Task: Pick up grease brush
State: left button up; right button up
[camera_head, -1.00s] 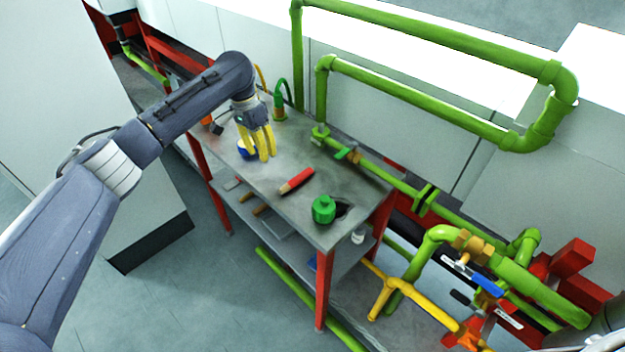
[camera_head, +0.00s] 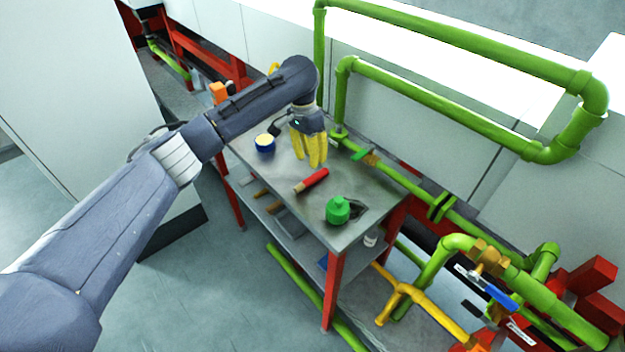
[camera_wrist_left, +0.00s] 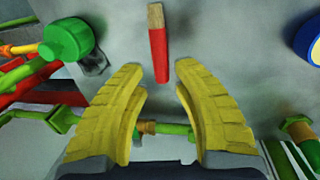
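The grease brush (camera_head: 311,181) has a red handle and a tan bristle end. It lies on the grey metal table top (camera_head: 290,217). In the left wrist view the brush (camera_wrist_left: 158,48) lies ahead of the fingers, with its red end toward them and its bristles at the top edge. My left gripper (camera_head: 316,165) has yellow fingers and hangs above the table, just behind the brush in the head view. My right gripper is not in view.
A blue tin (camera_head: 265,143) stands at the left. Green pipes (camera_head: 405,186) run along the table's back edge. A lower shelf (camera_head: 286,228) holds several items.

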aim_at(313, 176)
pick_arm(q)
jog(key=shift+s+d+f, duration=0.15)
jog(key=shift+f, duration=1.1)
jog(key=shift+s+d+f, duration=0.15)
jog(key=shift+f, duration=1.1)
jog(key=shift+s+d+f, duration=0.15)
jog(key=shift+f, duration=1.1)
grip_shut()
